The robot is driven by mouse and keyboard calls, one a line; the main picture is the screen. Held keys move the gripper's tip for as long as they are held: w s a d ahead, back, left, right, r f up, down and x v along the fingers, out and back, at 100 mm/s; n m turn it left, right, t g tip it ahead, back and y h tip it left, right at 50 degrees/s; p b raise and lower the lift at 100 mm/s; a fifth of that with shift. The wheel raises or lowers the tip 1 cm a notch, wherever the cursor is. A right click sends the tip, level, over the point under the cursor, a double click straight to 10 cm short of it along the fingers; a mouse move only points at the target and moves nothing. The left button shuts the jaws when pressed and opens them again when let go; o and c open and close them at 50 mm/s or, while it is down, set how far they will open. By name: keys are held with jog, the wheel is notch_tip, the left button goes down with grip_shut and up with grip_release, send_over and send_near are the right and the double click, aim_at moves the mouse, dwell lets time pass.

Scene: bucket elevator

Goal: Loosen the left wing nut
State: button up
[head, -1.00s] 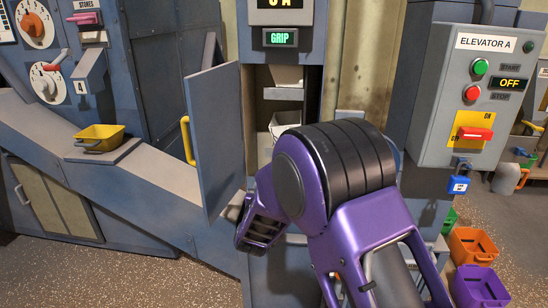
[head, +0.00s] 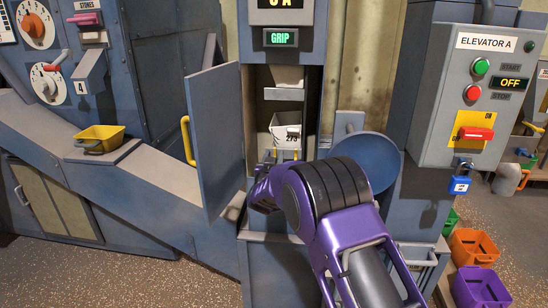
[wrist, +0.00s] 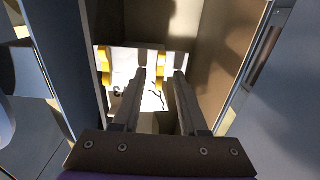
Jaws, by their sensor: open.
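A white bucket (head: 286,128) marked 273 hangs inside the open shaft in the head view. Two yellow wing nuts show low on it, the left one (head: 275,154) and the right one (head: 296,155). My gripper (head: 268,167) is at the opening, just below the left wing nut, its fingertips partly hidden. In the wrist view my gripper (wrist: 160,74) is open and empty, fingers pointing into the shaft. One yellow wing nut (wrist: 162,68) appears between the fingertips; I cannot tell whether they touch it. Another yellow wing nut (wrist: 103,65) is left of the fingers.
The shaft's door (head: 216,140) stands open at the left, with a yellow handle (head: 187,140). A round blue part (head: 375,160) is right of the opening. The Elevator A box (head: 478,95) reads OFF. The shaft walls (wrist: 215,60) leave little side room.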

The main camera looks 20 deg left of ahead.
grip_shut()
jog(key=shift+n, duration=0.3)
dwell(0.3)
jog(key=n+p, duration=0.1)
jog(key=n, duration=0.2)
jog(key=shift+a+n, duration=0.1)
jog(key=shift+n, duration=0.2)
jog(key=shift+a+f+n+p, duration=0.1)
jog(key=shift+n+p, duration=0.2)
jog(key=shift+n, duration=1.85)
jog(key=shift+d+f+n+p, duration=0.15)
jog(key=shift+n+p, duration=0.1)
jog(key=shift+n, duration=1.95)
jog(key=shift+a+f+n+p, duration=0.15)
jog(key=shift+n+p, duration=0.15)
jog(key=shift+n, duration=1.85)
